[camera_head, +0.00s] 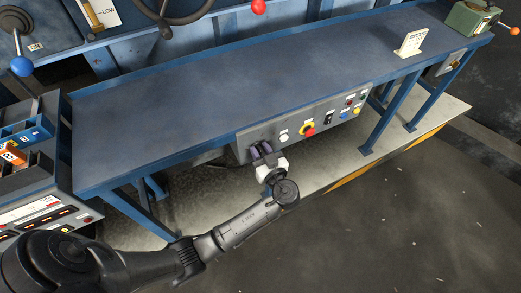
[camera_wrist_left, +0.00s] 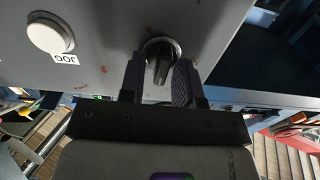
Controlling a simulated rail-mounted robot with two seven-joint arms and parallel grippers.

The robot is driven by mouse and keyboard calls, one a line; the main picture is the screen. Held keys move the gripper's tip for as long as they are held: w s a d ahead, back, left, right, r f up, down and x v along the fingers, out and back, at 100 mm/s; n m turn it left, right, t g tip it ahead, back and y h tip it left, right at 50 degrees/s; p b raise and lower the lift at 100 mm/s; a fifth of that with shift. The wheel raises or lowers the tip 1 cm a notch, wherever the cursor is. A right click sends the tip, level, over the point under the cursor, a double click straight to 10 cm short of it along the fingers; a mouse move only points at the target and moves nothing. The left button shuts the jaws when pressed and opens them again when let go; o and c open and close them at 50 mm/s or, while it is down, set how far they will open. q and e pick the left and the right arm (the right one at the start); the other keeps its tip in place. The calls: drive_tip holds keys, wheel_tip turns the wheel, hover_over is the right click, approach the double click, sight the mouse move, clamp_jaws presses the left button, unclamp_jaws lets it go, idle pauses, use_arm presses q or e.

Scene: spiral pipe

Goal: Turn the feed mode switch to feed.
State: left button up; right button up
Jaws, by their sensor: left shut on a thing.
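The black rotary switch (camera_wrist_left: 160,68), in a silver ring, sits on the grey control panel (camera_wrist_left: 105,25). My left gripper (camera_wrist_left: 158,80) is shut on its knob, one dark finger on each side. The knob's handle points down in the wrist view, toward my gripper. No label for this switch is readable. In the head view my left gripper (camera_head: 262,153) is at the left end of the control panel (camera_head: 270,132), under the front edge of the blue table, and hides the switch. My right gripper is not in view.
A white button (camera_wrist_left: 44,36) labelled JOG is beside the switch. Along the panel are a red emergency stop on yellow (camera_head: 308,129), a black switch (camera_head: 328,118) and several coloured buttons. The blue table (camera_head: 230,85) overhangs the panel. The floor in front is clear.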

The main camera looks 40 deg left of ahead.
use_arm(q)
drive_tip(key=shift+w+d+m+p, duration=0.15)
drive_tip(key=shift+m+p, duration=0.75)
drive_tip(key=shift+m, duration=1.4)
drive_tip(key=shift+w+m+p, duration=0.2)
drive_tip(key=shift+m+p, duration=0.7)
drive_tip(key=shift+m, duration=1.4)
drive_tip(key=shift+f+m, duration=0.15)
drive_tip(key=shift+m, duration=0.15)
drive_tip(key=o, duration=0.6)
drive_tip(key=shift+c, duration=0.2)
